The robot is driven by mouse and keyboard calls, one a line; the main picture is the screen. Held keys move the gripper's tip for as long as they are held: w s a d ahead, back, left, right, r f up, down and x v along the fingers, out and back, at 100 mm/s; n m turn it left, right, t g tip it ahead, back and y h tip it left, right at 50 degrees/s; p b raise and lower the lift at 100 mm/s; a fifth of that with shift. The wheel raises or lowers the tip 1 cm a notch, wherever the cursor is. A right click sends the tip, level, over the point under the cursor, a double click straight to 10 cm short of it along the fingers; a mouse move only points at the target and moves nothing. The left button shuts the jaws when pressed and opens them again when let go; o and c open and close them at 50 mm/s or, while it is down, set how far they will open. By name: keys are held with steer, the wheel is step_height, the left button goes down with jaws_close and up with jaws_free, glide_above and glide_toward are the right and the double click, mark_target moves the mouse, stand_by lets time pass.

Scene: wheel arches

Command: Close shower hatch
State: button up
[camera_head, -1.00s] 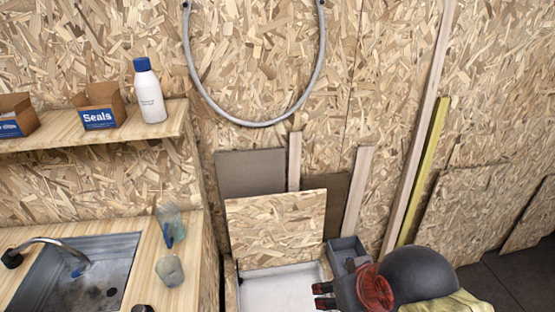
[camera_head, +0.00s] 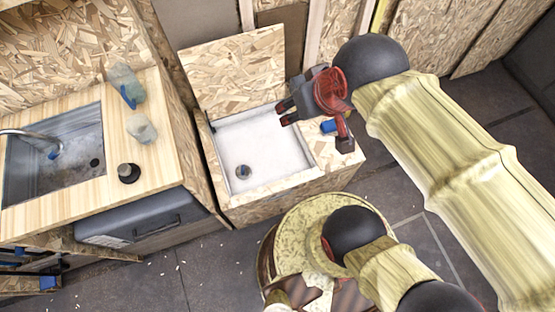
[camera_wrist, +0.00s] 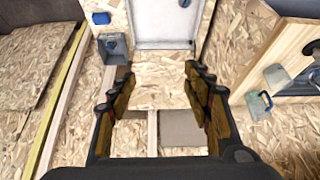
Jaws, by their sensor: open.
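The shower hatch (camera_head: 235,70) is a chipboard lid that stands open, raised at the back of the white shower tray (camera_head: 262,150). The tray has a round drain (camera_head: 243,171) and lies uncovered. My gripper (camera_head: 284,112) is over the tray's back right side, near the hatch's lower right corner. In the wrist view, my gripper (camera_wrist: 158,78) has its fingers spread with nothing held between them. The chipboard hatch (camera_wrist: 160,92) shows beyond and between the fingers, and the tray (camera_wrist: 165,22) lies above it. I cannot tell whether any finger touches the hatch.
A grey box (camera_wrist: 113,46) and a blue item (camera_wrist: 101,18) are beside the tray. Wood strips (camera_wrist: 62,110) lean behind. Dark floor (camera_head: 130,280) is open in front.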

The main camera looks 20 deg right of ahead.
steer(key=c, duration=0.3)
